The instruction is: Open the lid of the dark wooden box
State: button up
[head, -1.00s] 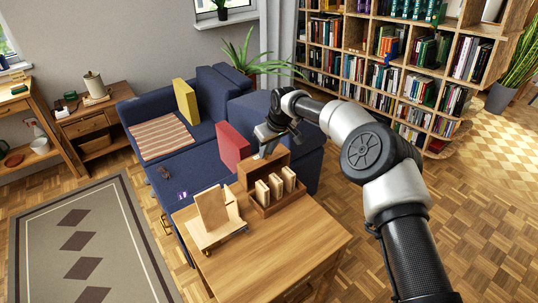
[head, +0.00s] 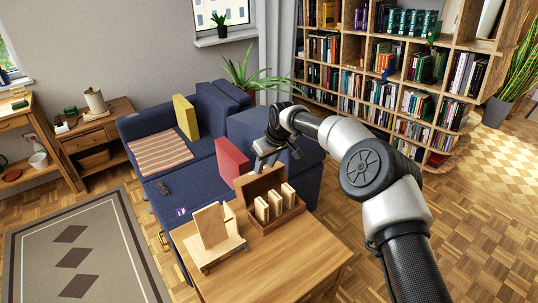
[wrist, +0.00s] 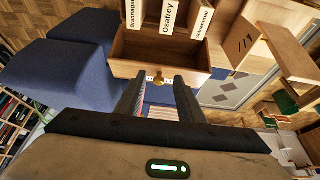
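The dark wooden box (head: 290,214) stands on the wooden table, holding several upright pale packets (head: 276,202) in a row. Its lid (head: 263,184) stands raised at the back of the box. In the wrist view the lid (wrist: 160,47) shows a broad brown face, with a small brass knob (wrist: 158,78) at its edge. My gripper (head: 262,162) is just above the lid's upper edge. In the wrist view my gripper (wrist: 157,84) has its two fingers apart, with the knob near the gap between their tips. It holds nothing that I can see; contact with the lid cannot be told.
A pale wooden stand (head: 212,235) is left of the box on the table (head: 270,262). A blue sofa (head: 195,155) with a red cushion (head: 232,160) stands close behind. The table's front is clear. A bookshelf (head: 385,90) fills the back right.

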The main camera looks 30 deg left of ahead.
jog(key=v, duration=1.7)
jog(key=shift+b, duration=0.3)
jog(key=shift+w, duration=0.1)
